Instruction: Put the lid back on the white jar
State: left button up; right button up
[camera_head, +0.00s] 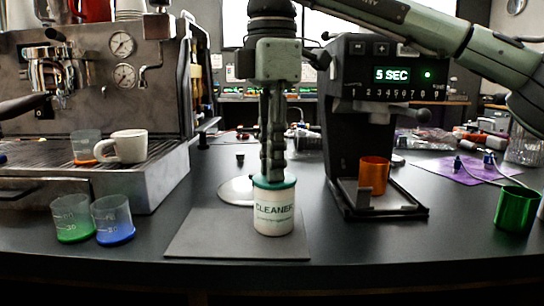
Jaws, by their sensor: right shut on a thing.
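The white jar (273,216), labelled "CLEANER", stands upright on a dark mat at the front middle of the counter. A teal lid (263,183) sits at the jar's mouth and looks level; I cannot tell whether it is fully seated. My right gripper (272,172) comes straight down from above and is shut on the lid. The fingertips are at the lid's top. My left gripper does not show.
The dark mat (195,244) lies under the jar, with a round pale disc (236,190) behind. An espresso machine (95,90) stands left, with measuring cups (72,217) (113,219) before it. A grinder (350,130) with an orange cup (374,175) stands right; a green cup (516,209) is far right.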

jog(key=o, duration=0.9)
jog(key=shift+o, duration=0.7)
jog(key=o, duration=0.4)
jog(key=shift+c, duration=0.2)
jog(key=shift+r+p, duration=2.75)
jog(key=shift+r, duration=0.75)
